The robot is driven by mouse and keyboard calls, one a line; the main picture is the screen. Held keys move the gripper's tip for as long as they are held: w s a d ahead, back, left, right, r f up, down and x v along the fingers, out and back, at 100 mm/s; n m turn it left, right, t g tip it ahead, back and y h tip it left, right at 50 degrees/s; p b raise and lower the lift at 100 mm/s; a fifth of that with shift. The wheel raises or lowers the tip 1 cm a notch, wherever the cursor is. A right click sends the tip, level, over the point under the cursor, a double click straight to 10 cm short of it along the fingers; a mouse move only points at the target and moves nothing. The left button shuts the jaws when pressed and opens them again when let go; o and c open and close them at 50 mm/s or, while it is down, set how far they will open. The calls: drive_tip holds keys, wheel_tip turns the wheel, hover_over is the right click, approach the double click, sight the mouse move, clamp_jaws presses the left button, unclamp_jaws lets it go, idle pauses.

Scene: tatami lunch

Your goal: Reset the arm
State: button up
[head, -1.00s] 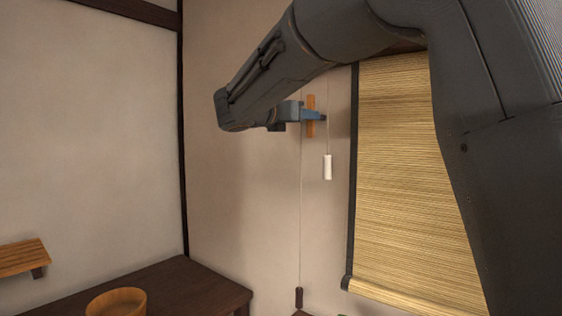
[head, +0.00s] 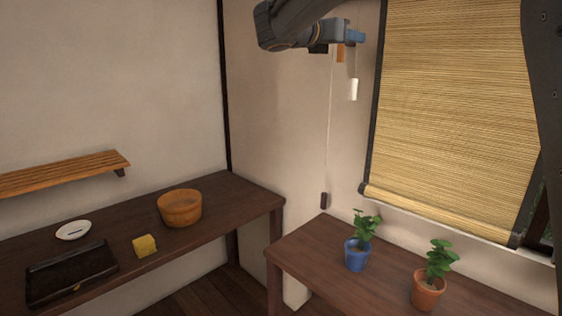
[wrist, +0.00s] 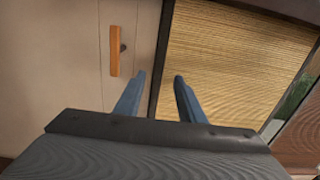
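My gripper (head: 352,37) is at the top of the head view, in front of the beige wall and left of the bamboo blind. In the wrist view my gripper (wrist: 160,77) has its two blue fingers apart, with nothing between them. An upright orange wooden piece (wrist: 114,50) on the wall lies beyond and left of the fingers. It also shows just below the gripper in the head view (head: 341,54). My arm is partly cut off by the top edge.
The bamboo blind (head: 450,100) hangs over a window. A white pull (head: 353,89) and a dark cord end (head: 323,200) hang beside it. Potted plants in blue (head: 357,256) and terracotta (head: 428,290) pots stand on the right table. A wooden tub (head: 180,208), yellow block (head: 144,246) and black tray (head: 45,283) are left.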

drive_tip(key=s+d+f+m+g+y, duration=0.2)
drive_tip(key=s+f+m+g, duration=0.15)
drive_tip(key=f, duration=0.65)
drive_tip(key=s+d+f+m+g+y, duration=0.2)
drive_tip(key=s+f, duration=0.2)
drive_tip(key=f, duration=0.7)
drive_tip(key=s+d+f+m+g+y, duration=0.2)
drive_tip(key=s+f+m, duration=0.15)
drive_tip(key=f, duration=0.65)
drive_tip(key=s+a+f+m+g+y, duration=0.1)
drive_tip(key=s+f+m+g+y, duration=0.1)
drive_tip(key=s+f+m, duration=0.7)
drive_tip(key=s+a+f+m+g+y, duration=0.2)
drive_tip(key=s+f+m+y, duration=0.2)
drive_tip(key=s+f+m, duration=0.5)
drive_tip(key=s+f, duration=0.2)
drive_tip(key=s, duration=0.3)
drive_tip(key=shift+s+a+f+y, duration=0.15)
drive_tip(key=shift+s+y, duration=0.15)
drive_tip(key=shift+y, duration=0.1)
